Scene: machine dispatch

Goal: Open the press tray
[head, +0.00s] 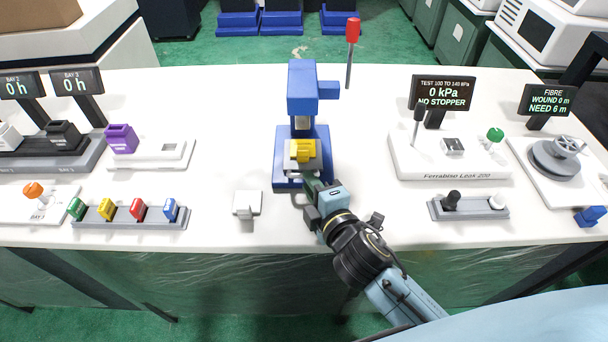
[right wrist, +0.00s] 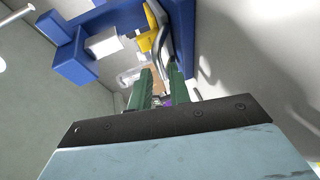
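The blue press (head: 302,92) stands in the middle of the white table, with its red-knobbed lever (head: 352,32) sticking up at the right. A yellow block (head: 303,151) sits low at its front, above the blue base; it also shows in the right wrist view (right wrist: 147,41). A bent grey bar (right wrist: 162,38) runs beside the yellow block there. My right gripper (head: 312,184) is at the front of the press base. Its green fingers (right wrist: 160,80) stand apart, their tips close to the grey bar; I cannot tell whether they touch it. My left gripper is out of view.
A small white block (head: 246,203) lies left of my right gripper. The leak tester (head: 455,172) stands to the right, with a grey holder (head: 470,209) before it. A rack of coloured pieces (head: 130,217) is at the left. White table is clear beside the press.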

